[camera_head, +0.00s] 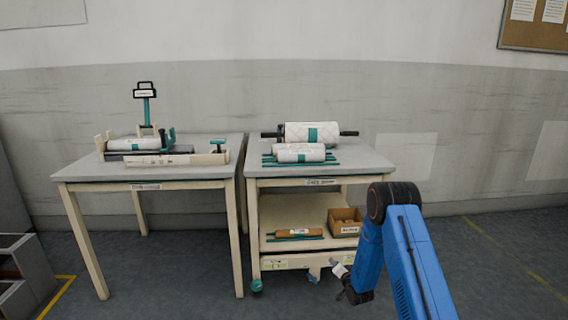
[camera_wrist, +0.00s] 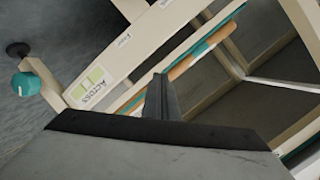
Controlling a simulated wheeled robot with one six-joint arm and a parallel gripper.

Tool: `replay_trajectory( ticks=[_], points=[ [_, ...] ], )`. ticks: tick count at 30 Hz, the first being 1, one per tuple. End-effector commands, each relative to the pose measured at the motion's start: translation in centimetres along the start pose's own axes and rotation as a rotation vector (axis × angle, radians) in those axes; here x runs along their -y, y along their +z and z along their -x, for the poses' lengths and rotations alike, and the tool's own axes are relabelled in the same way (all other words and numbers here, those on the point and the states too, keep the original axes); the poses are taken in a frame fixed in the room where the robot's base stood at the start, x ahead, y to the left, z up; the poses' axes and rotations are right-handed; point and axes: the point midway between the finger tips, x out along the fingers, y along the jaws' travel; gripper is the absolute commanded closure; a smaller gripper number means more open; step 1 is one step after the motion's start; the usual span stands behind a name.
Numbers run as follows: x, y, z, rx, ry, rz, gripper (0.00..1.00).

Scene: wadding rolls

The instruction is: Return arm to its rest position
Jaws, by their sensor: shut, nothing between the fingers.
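My blue arm (camera_head: 405,262) is folded at the lower right in the head view, in front of the right-hand table. My gripper (camera_head: 343,285) is low by the cart's lower front edge, at the end of the blue link. In the wrist view, my gripper (camera_wrist: 161,98) has its fingers together with nothing between them. It points toward the lower shelf of the table, with a gap I cannot judge.
The right table (camera_head: 365,164) carries white rolls (camera_head: 300,153). Its lower shelf holds an orange-brown roll (camera_head: 299,233) and a cardboard box (camera_head: 345,220). The left table (camera_head: 85,172) holds a roll and a scale-like stand (camera_head: 147,108). Floor at right is clear.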

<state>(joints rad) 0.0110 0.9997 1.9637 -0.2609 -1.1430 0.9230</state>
Motion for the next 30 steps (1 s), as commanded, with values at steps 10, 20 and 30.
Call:
replay_trajectory(
  ticks=[10,20,30],
  points=[
    [6.8,-7.1,3.7,0.037,0.113,0.126,1.0],
    [12.4,-12.3,9.4,0.087,0.217,0.231,1.0],
    [17.4,-16.2,17.3,0.151,0.316,0.324,1.0]
  ],
)
